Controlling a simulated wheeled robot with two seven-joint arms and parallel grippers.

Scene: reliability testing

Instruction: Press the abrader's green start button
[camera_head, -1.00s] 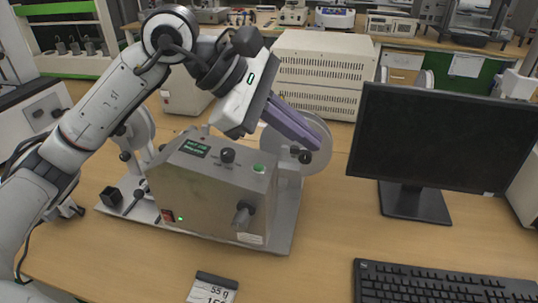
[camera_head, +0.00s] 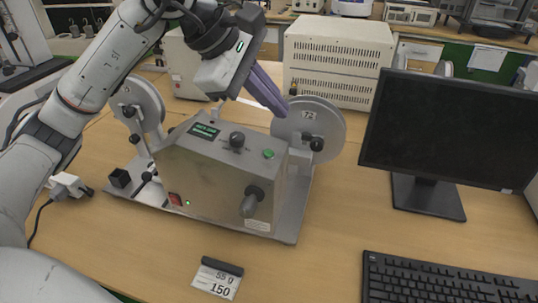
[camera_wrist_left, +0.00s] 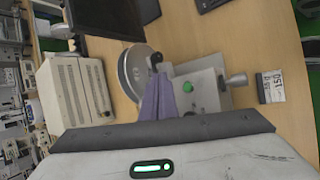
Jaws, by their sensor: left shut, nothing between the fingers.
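The abrader (camera_head: 215,178) is a grey metal box with a wheel at each side, standing on the table. Its green start button (camera_head: 268,154) is on the top face at the right, beside a black knob (camera_head: 237,140). The button also shows in the left wrist view (camera_wrist_left: 188,87). My left gripper (camera_head: 283,110) has purple fingers, shut and empty. It hangs above and behind the box, near the right wheel (camera_head: 325,125), and appears apart from the button. In the left wrist view the fingertips (camera_wrist_left: 158,76) appear beside the button. My right gripper is out of view.
A black monitor (camera_head: 450,130) and a keyboard (camera_head: 440,280) stand to the right. A card reading 150 (camera_head: 217,278) lies in front of the abrader. A beige instrument (camera_head: 338,60) stands behind. The table front is clear around the card.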

